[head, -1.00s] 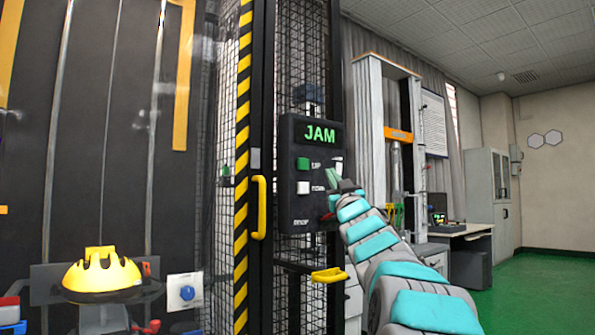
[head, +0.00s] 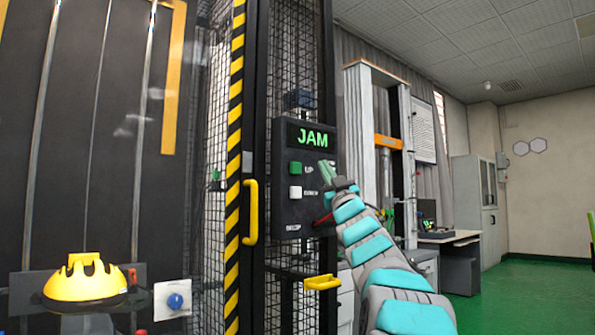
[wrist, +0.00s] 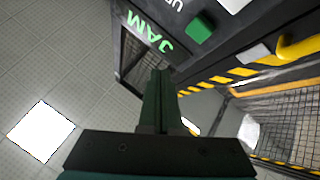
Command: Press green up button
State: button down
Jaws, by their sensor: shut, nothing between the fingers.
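The green up button (head: 296,168) sits on the dark control panel (head: 292,208), under a display reading JAM (head: 312,137). A white button (head: 296,192) is just below it. My gripper (head: 327,170) is shut and empty, to the right of the green button and in front of the panel's right edge. In the wrist view, my gripper (wrist: 159,75) points toward the display, with the green button (wrist: 199,28) up and to the right of the fingertips. They look apart.
A yellow handle (head: 250,212) and a striped post (head: 235,180) stand left of the panel. A yellow bracket (head: 321,282) sticks out below it. A yellow dome (head: 85,280) and a blue knob (head: 175,301) are at lower left. Green floor (head: 530,290) is clear at right.

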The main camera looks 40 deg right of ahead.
aim_at(296, 168)
jog(key=shift+w+a, duration=0.15)
jog(key=shift+w, duration=1.6)
jog(key=shift+w+a, duration=0.15)
jog(key=shift+w, duration=1.6)
jog(key=shift+w+p, duration=0.4)
jog(key=shift+p, duration=0.1)
